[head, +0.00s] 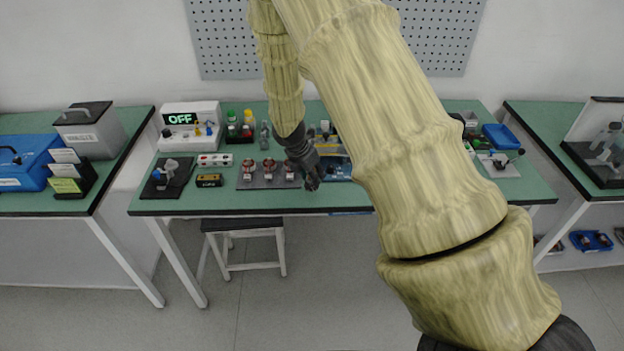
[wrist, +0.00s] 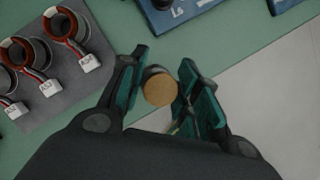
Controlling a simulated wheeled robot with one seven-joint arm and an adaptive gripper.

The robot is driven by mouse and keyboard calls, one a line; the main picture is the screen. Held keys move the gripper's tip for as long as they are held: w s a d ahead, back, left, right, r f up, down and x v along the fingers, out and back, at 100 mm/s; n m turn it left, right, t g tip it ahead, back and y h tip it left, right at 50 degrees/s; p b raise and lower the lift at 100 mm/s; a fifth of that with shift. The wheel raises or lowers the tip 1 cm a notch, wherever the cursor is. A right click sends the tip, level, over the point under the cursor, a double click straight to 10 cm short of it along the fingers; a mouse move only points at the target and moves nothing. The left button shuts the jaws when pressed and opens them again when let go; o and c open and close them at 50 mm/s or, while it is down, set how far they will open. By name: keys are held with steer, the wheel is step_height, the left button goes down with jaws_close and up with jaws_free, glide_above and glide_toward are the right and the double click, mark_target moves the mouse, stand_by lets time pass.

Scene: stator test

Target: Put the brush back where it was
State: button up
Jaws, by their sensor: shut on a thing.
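My gripper (head: 308,176) is low over the front middle of the green workbench in the head view. In the wrist view my gripper (wrist: 160,88) has its two fingers on either side of a round tan-ended piece, which I take to be the brush (wrist: 160,90). It is seen end-on, with a darker part behind it, so its bristles and length are hidden. The head view does not show the brush clearly. A grey plate (wrist: 88,88) with several copper-wound stators and white tags lies left of the gripper; this plate also shows in the head view (head: 246,184).
The green workbench (head: 340,198) holds an OFF display box (head: 190,125), a black battery-like block (head: 209,180), a white power strip (head: 215,159) and a blue tray (head: 502,137). Blue items lie just behind the gripper. The bench's front edge is close; a stool (head: 243,224) stands below.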

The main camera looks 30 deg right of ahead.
steer(key=shift+w+d+f+p, duration=0.15)
steer(key=shift+f+p, duration=0.5)
steer(key=shift+f, duration=1.1)
steer(key=shift+f, duration=0.1)
steer(key=o, duration=1)
steer(key=shift+r, duration=0.2)
